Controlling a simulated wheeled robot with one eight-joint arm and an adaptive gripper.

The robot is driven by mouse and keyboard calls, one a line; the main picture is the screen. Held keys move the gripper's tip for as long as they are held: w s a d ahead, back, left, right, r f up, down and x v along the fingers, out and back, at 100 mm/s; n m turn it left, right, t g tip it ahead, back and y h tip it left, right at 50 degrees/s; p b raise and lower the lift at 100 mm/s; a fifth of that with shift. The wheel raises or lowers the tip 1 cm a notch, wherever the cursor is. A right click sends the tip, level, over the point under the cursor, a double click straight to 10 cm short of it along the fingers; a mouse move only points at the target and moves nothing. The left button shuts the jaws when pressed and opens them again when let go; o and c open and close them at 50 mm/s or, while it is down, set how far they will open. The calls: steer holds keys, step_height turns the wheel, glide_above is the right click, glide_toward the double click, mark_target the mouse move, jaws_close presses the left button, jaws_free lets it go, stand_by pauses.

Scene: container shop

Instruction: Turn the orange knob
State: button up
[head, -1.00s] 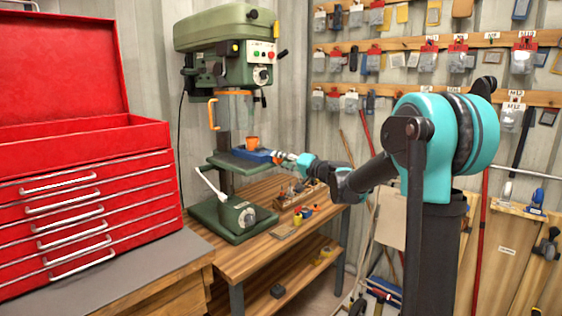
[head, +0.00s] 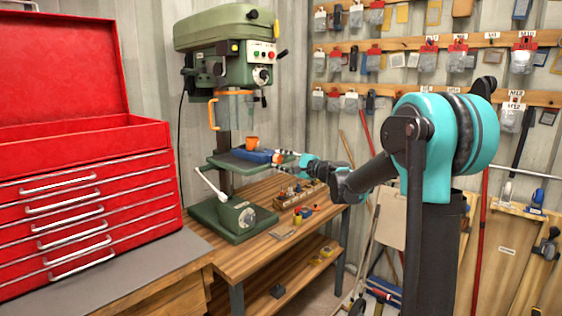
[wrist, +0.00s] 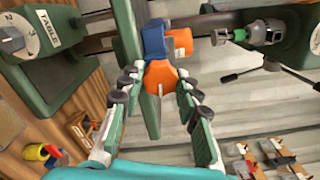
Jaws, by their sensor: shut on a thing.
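The orange knob (wrist: 160,76) sits at the end of a blue vise (wrist: 153,38), which also shows in the head view (head: 252,156) on the drill press table (head: 230,163). My gripper (wrist: 158,88) has one finger on each side of the knob and is shut on it. In the head view my gripper (head: 281,157) is at the right end of the vise, and the knob is mostly hidden by the fingers. A separate orange piece (head: 252,142) stands on top of the vise; it also shows in the wrist view (wrist: 181,42).
The green drill press (head: 228,50) rises above the vise, with its chuck (wrist: 270,33) close by in the wrist view. Small items stand on the wooden bench (head: 265,243) below. A red tool chest (head: 90,200) is at the left.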

steer(key=m, duration=0.5)
steer(key=shift+m, duration=0.3)
steer(key=m, duration=0.5)
steer(key=shift+f, duration=0.1)
stand_by(0.3)
steer(key=o, duration=1.2)
steer(key=v, duration=1.2)
